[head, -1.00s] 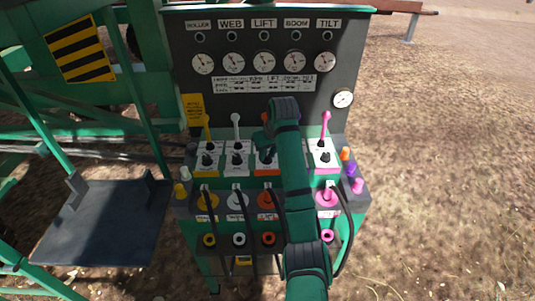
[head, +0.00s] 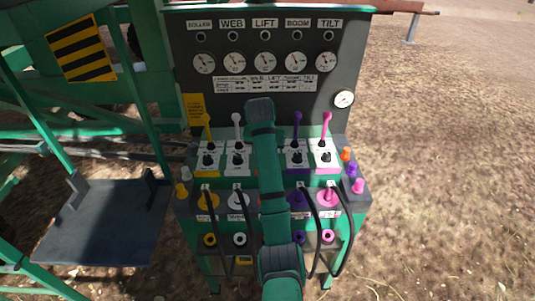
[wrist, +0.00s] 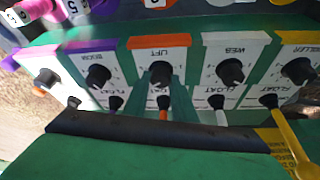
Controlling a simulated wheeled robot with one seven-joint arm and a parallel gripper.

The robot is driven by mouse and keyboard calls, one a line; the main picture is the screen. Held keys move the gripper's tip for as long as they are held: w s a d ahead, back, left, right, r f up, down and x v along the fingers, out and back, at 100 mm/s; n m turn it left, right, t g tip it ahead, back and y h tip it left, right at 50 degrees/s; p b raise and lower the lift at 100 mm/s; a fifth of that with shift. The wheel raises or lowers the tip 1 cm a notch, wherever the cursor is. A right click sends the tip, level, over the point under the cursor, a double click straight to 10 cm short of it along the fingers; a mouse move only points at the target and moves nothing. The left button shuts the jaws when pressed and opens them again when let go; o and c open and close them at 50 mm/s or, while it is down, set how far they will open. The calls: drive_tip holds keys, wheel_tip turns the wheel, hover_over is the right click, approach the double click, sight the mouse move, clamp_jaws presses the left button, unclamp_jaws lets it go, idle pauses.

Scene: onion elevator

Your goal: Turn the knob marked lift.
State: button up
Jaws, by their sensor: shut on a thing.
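The knob marked lift (wrist: 160,71) is a black dial on a white plate with an orange-red edge, in the middle of the wrist view, where the labels read upside down. My gripper (wrist: 162,84) has its two green fingers on either side of this knob and is shut on it. The orange lift lever (wrist: 163,115) shows between the fingers, below the knob in the picture. In the head view my arm covers the lift knob and lever. The lift label (head: 264,23) and its gauge (head: 265,62) show on the panel above.
The boom knob (wrist: 98,75) and web knob (wrist: 230,71) sit close on either side. In the head view, upright yellow (head: 208,127), white (head: 237,127), purple (head: 297,126) and pink (head: 326,126) levers flank my arm. Black hoses (head: 312,240) hang in front. Open ground lies right.

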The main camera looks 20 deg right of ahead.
idle(0.3)
drive_tip(key=o, duration=1)
drive_tip(key=shift+o, duration=0.2)
drive_tip(key=shift+r, duration=0.1)
